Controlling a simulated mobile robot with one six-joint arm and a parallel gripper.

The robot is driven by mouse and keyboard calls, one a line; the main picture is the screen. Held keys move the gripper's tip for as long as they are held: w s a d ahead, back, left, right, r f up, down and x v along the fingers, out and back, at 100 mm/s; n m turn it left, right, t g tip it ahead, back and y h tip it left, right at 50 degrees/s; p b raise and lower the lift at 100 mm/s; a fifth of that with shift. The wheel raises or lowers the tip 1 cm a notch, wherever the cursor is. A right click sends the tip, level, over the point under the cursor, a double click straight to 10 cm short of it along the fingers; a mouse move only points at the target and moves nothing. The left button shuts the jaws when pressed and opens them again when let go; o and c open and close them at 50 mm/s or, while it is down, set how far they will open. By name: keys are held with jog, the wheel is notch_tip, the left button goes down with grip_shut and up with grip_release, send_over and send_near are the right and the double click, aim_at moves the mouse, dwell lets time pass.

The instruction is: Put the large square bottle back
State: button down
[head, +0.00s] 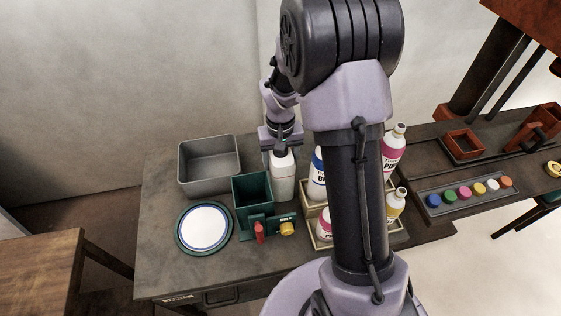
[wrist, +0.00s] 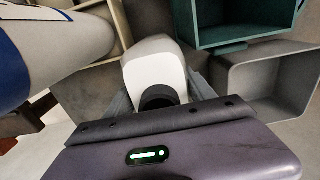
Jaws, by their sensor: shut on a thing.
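A white bottle with rounded-square sides (head: 283,180) is upright between the green square vat and the wooden rack. My gripper (head: 281,151) is shut on it near the top. In the wrist view the white bottle (wrist: 154,58) sits between the fingers, with its dark cap close to the palm. I cannot tell whether its base touches the bench. The wooden rack (head: 309,244) stands to its right and holds several bottles, among them a blue-labelled one (head: 317,182). My arm hides the middle of the rack.
The green vat (head: 252,188) stands close on the bottle's left, with a red handle (head: 259,232) and yellow knob (head: 287,229) in front. A grey bin (head: 210,180) is behind left, a white round plate (head: 204,228) front left. A paint-pot tray (head: 464,194) lies right.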

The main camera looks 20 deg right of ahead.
jog(key=shift+f, duration=0.1)
jog(key=shift+c, duration=1.6)
grip_release()
